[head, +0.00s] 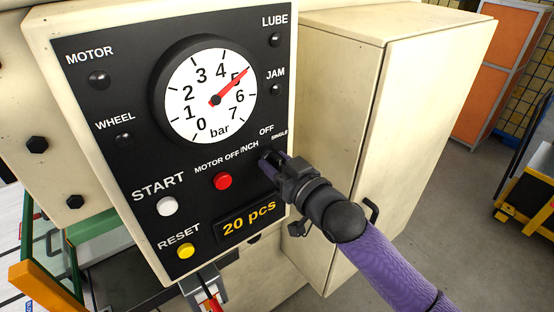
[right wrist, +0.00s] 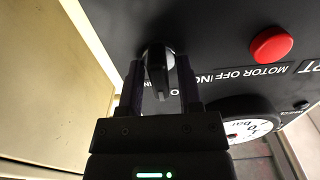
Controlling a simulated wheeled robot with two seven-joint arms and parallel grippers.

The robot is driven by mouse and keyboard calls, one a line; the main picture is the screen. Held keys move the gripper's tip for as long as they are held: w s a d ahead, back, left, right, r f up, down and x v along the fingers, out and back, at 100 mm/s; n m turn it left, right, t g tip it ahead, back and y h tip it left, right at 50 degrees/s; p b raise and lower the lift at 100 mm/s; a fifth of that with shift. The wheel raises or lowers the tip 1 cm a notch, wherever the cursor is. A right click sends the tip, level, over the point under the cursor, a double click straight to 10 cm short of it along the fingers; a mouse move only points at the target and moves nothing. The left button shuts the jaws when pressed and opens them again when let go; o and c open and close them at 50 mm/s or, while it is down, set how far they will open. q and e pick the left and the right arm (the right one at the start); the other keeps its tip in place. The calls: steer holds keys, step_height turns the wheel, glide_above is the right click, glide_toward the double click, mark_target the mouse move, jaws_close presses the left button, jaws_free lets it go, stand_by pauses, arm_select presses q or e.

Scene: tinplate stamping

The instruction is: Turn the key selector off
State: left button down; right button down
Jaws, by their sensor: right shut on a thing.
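The key selector (right wrist: 157,62) is a dark round knob with a raised grip, on the black control panel (head: 130,165). In the head view my right gripper hides most of it, below the labels INCH, OFF and SINGLE. My right gripper (head: 268,160) reaches it from the lower right. In the right wrist view my right gripper (right wrist: 160,82) has one finger on each side of the knob's grip and is shut on it. Which label the selector points to cannot be told.
A red MOTOR OFF button (head: 223,181) is just left of the gripper. A white START button (head: 167,206), a yellow RESET button (head: 186,251) and a counter display (head: 249,220) sit lower. The gauge (head: 210,97) reads about 5 bar. A cream cabinet (head: 340,130) stands close on the right.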

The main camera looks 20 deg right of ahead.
stand_by(0.3)
steer(key=c, duration=0.6)
jaws_free()
steer(key=b+v, duration=0.1)
steer(key=v, duration=0.9)
